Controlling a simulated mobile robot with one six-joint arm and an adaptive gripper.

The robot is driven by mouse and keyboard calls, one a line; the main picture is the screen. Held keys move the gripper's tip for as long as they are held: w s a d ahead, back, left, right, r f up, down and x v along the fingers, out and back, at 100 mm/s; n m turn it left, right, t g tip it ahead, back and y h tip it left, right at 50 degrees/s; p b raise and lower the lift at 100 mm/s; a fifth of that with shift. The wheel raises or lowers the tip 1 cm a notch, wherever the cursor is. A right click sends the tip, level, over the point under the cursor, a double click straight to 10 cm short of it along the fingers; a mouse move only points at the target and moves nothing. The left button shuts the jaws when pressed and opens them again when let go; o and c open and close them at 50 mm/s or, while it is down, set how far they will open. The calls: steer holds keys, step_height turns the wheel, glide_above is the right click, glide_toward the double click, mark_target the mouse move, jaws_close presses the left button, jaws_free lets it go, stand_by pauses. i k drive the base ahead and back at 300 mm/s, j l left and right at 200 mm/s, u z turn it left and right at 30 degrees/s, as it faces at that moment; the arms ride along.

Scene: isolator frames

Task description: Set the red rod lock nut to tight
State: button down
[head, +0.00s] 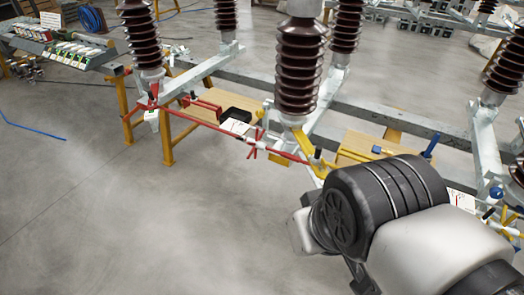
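The red rod (205,122) runs slanting down to the right from the foot of the left insulator to the foot of the middle one. Near its right part is a small pale fitting (261,138) with thin red prongs sticking out around it. This looks like the lock nut, but it is too small to tell whether it is tight or loose. My gripper does not show. Only a black and light grey part of my arm fills the lower right, apart from the rod in the picture.
Brown ribbed insulators (299,70) stand on galvanised beams (360,112). A wooden-topped bench with yellow legs (167,138) bears red parts and a black bin (240,115). The floor at left is mostly clear, with a blue cable (32,129).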

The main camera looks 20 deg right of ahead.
mark_target(242, 139)
steer(key=i+j+u, duration=0.2)
steer(key=i+u, duration=0.15)
steer(key=i+j+u, duration=0.1)
steer(key=i+u, duration=0.3)
